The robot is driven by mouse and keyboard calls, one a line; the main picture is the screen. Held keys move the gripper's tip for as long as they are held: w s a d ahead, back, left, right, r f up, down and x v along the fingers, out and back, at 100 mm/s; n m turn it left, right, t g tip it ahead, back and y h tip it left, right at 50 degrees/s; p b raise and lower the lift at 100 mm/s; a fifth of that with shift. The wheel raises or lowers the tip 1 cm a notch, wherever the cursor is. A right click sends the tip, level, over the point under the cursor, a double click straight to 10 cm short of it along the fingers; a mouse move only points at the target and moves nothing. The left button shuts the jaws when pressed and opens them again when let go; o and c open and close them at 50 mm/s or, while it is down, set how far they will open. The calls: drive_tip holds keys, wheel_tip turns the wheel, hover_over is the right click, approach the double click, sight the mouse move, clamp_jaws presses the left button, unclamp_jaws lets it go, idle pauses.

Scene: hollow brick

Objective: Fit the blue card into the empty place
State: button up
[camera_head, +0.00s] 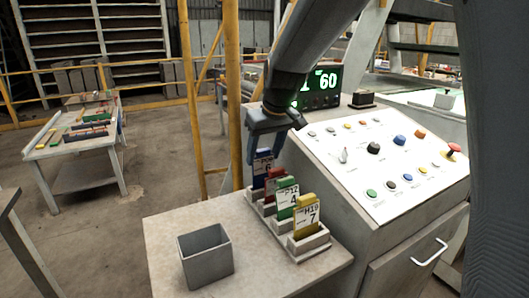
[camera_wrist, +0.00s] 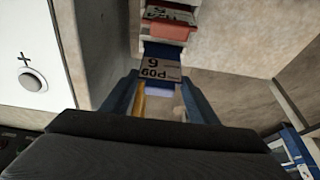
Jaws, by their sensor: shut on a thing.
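The blue card (camera_head: 263,166), with a white label, is upright at the far end of the card rack (camera_head: 312,246). My gripper (camera_head: 266,147) is above it, shut on its top part. In the wrist view the blue card (camera_wrist: 162,67) shows between the two blue fingers (camera_wrist: 160,88). The rack holds a red card (camera_head: 273,184), a green card (camera_head: 287,195) and a yellow card (camera_head: 305,217) in a row toward the near end. The card's lower edge and the far slot are partly hidden, so I cannot tell whether it is seated.
A grey open bin (camera_head: 206,256) stands left of the rack on the table (camera_head: 165,222). A sloped control panel (camera_head: 385,160) with buttons rises close on the right. A display (camera_head: 320,86) stands behind my arm.

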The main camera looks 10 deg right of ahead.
drive_tip(key=shift+f+b, duration=0.6)
drive_tip(key=shift+f, duration=0.6)
drive_tip(key=o, duration=1.5)
drive_tip(key=shift+o, duration=0.2)
drive_tip(key=b+v, duration=0.1)
drive_tip(key=v, duration=0.7)
